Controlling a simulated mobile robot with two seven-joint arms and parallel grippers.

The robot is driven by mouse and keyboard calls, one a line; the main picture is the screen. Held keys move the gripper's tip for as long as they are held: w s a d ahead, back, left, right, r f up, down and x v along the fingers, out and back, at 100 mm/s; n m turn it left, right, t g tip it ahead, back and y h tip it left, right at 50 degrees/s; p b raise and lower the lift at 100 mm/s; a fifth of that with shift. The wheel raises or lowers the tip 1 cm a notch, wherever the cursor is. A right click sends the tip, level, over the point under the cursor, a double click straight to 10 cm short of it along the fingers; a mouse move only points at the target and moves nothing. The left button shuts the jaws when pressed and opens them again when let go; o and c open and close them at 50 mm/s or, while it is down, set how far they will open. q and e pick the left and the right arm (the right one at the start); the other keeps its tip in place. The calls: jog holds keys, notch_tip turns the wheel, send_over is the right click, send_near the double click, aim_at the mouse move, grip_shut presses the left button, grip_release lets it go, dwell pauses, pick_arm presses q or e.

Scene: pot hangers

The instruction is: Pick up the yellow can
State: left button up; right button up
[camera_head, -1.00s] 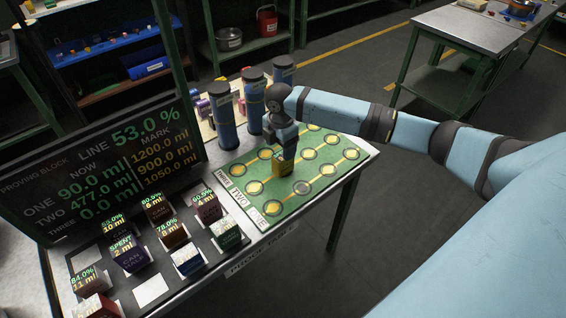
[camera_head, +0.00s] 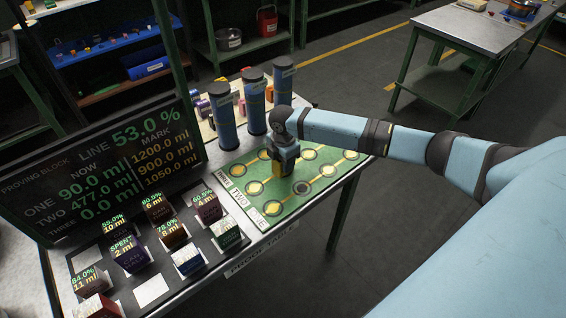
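A small yellow thing, which looks like the yellow can (camera_head: 279,167), shows at the fingertips of my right gripper (camera_head: 286,168) over the green board (camera_head: 240,203). The dark gripper points down and covers part of it. I cannot tell whether the fingers are closed on it, or whether it touches the board. My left gripper is not in view.
The board carries several ringed yellow spots. Three blue cylinders (camera_head: 255,103) stand behind it. Several labelled cubes (camera_head: 187,259) sit on a dark tray at the left, below a display panel (camera_head: 100,165). Open floor lies to the right.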

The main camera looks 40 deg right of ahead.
jog(key=c, duration=0.4)
jog(key=shift+r, duration=0.2)
